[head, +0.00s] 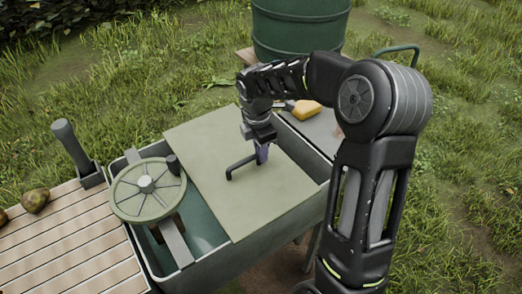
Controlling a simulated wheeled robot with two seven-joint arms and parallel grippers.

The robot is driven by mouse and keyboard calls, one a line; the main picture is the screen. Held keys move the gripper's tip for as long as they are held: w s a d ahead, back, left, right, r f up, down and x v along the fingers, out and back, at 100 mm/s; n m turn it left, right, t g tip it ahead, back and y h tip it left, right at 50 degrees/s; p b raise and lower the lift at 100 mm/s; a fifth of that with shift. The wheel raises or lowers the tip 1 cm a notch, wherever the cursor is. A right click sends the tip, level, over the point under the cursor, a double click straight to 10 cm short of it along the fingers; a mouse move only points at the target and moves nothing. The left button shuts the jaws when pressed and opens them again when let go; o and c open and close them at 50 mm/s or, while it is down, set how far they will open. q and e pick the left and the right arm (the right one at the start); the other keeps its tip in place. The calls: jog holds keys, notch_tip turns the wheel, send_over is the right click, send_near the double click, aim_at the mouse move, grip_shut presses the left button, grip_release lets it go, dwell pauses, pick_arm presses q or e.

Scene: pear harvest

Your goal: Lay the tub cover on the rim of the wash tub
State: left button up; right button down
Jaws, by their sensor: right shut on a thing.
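The tub cover (215,165) is a flat, pale green square board with a dark bar handle (240,167) on top. My right gripper (262,152) is shut on the cover at its handle, with the arm reaching in from the right. The cover spans the middle and right of the wash tub (262,248), a grey-green trough. Its far left corner extends past the tub's far rim. I cannot tell whether it touches the rim or hangs just above. The tub's left part is uncovered and shows the green inside. My left gripper is out of view.
A green hand wheel (148,190) with a knob sits on a bar across the tub's left end, close to the cover. A slatted board (70,245) with a pear (36,200) lies left.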

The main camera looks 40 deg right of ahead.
jog(key=c, duration=1.4)
grip_release()
jog(key=shift+f, duration=0.1)
notch_tip(320, 180, up, 12)
jog(key=a, duration=0.1)
jog(key=shift+s, duration=0.3)
jog(key=shift+a, duration=0.1)
